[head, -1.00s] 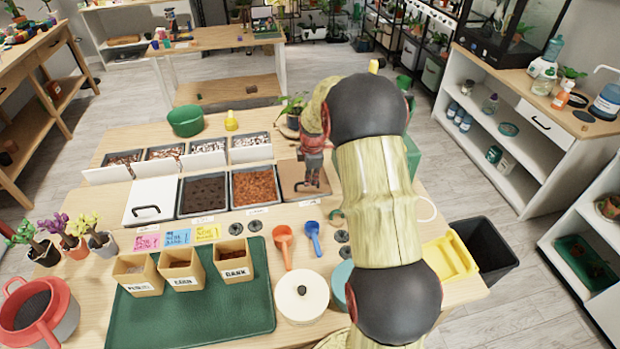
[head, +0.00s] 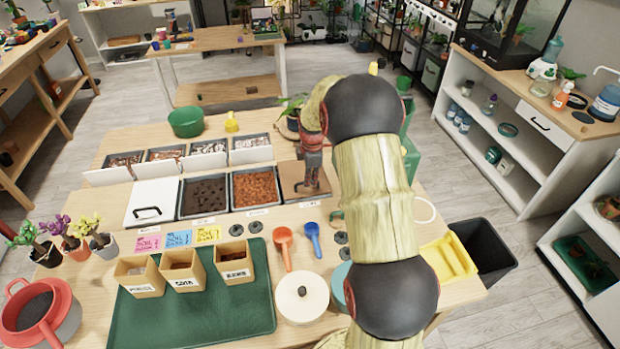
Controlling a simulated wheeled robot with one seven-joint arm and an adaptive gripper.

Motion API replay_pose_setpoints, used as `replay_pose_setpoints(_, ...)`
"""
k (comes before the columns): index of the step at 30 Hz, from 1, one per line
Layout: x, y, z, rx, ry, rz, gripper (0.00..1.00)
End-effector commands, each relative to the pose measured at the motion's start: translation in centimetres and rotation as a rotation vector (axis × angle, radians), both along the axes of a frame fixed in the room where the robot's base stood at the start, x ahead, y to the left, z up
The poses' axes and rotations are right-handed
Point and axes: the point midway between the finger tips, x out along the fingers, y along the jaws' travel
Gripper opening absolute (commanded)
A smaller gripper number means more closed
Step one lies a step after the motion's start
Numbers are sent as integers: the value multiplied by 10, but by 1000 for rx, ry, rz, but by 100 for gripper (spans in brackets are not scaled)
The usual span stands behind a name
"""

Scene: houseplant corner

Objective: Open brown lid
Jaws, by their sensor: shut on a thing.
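The brown lid (head: 290,180) lies flat over a bin at the right end of the front bin row, beside the bin of orange-brown bark (head: 255,188). Its dark handle (head: 297,187) is near its front edge. My gripper (head: 311,186) points down over the lid at the handle and is shut on it. The fingertips are small in this view, and my arm hides the area to the right of the lid.
A white lid (head: 152,203) and a bin of dark soil (head: 204,196) stand left of the bark. A green tray (head: 200,318) with wooden boxes, an orange scoop (head: 283,240), a blue scoop (head: 312,236) and a white lidded pot (head: 301,297) lie in front.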

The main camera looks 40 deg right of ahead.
Motion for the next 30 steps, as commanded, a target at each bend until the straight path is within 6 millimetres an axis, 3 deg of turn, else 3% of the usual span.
replay_pose_setpoints(6,10,-5,25,43,90,0,0)
replay_pose_setpoints(14,29,-14,60,39,83,0,0)
replay_pose_setpoints(22,63,-30,91,39,80,-1,0)
replay_pose_setpoints(30,100,-48,108,43,87,-1,0)
